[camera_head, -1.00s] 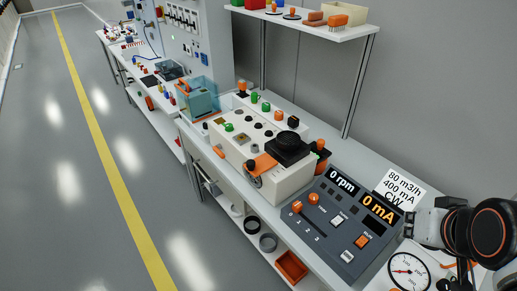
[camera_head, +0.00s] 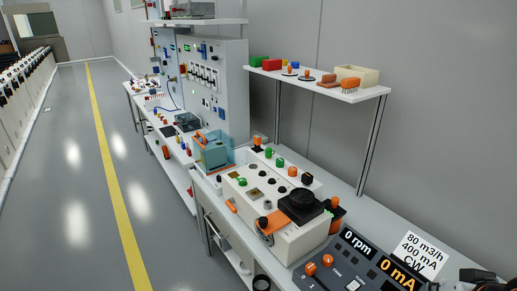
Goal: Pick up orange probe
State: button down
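I cannot tell for sure which thing is the orange probe. A small orange piece (camera_head: 231,206) sits at the left end of the cream control box (camera_head: 290,243). A larger orange part (camera_head: 274,221) lies on the box's front, by a round black knob. An orange and black item (camera_head: 335,212) stands behind the box's right end. Only a dark piece of my arm shows in the bottom right corner. My gripper is out of view.
A dark panel (camera_head: 352,262) with "0 rpm" and "0 mA" displays is at the front right. A teal container (camera_head: 214,152) stands left of the box. The aisle (camera_head: 75,180) at left is clear.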

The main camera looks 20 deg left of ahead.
aim_at(257, 140)
jog(key=i+j, duration=0.35)
jog(key=j, duration=0.25)
jog(key=i+j+u, duration=0.1)
jog(key=i+j, duration=0.25)
jog(key=j, duration=0.3)
jog(key=i+j+u, duration=0.1)
jog(key=i+j, duration=0.25)
jog(key=j, duration=0.2)
jog(key=i+j, duration=0.4)
jog(key=j, duration=0.2)
jog(key=i+j+u, duration=0.1)
jog(key=i+j, duration=0.3)
jog(key=j, duration=0.15)
